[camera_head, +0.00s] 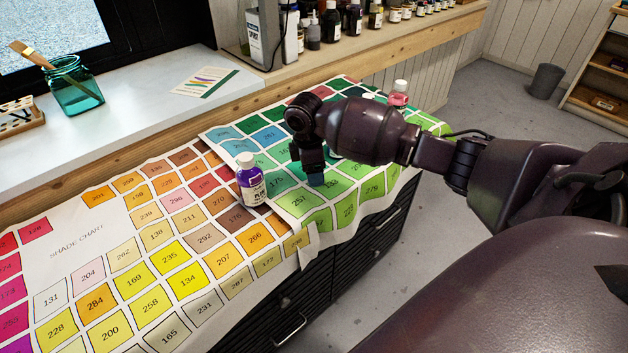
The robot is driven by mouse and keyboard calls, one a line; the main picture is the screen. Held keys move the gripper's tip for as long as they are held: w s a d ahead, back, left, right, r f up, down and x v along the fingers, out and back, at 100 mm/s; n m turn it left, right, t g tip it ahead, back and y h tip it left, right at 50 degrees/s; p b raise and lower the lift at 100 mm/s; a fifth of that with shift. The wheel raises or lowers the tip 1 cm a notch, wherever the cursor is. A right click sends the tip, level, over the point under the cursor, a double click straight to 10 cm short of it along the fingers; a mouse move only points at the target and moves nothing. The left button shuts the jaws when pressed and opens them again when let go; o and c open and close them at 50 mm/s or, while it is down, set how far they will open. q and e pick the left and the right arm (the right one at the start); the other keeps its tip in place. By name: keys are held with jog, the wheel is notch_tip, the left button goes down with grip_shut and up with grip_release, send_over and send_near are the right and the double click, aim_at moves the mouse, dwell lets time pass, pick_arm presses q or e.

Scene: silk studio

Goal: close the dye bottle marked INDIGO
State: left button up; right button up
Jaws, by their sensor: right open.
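No label reading INDIGO can be made out. A purple dye bottle (251,183) with a white cap on it stands upright on the shade chart; its small label seems to begin with P. My right gripper (314,178) points down over the green squares of the chart, to the right of the purple bottle and apart from it. It is open, and nothing shows held in it. A pink bottle (398,99) with a pale top stands behind my right arm. Parts of other pale things show behind my right gripper and forearm, mostly hidden. My left gripper is out of view.
The shade chart (85,262) covers the cabinet top, its edge hanging over the drawers (345,262). A teal jar (76,88) with a brush stands on the white sill. Several dark bottles (331,22) line the wooden shelf behind. The chart's left part is clear.

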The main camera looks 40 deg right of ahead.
notch_tip(320, 180, down, 3)
jog(key=shift+d+r, duration=0.15)
jog(key=shift+r, duration=0.1)
jog(key=c, duration=1)
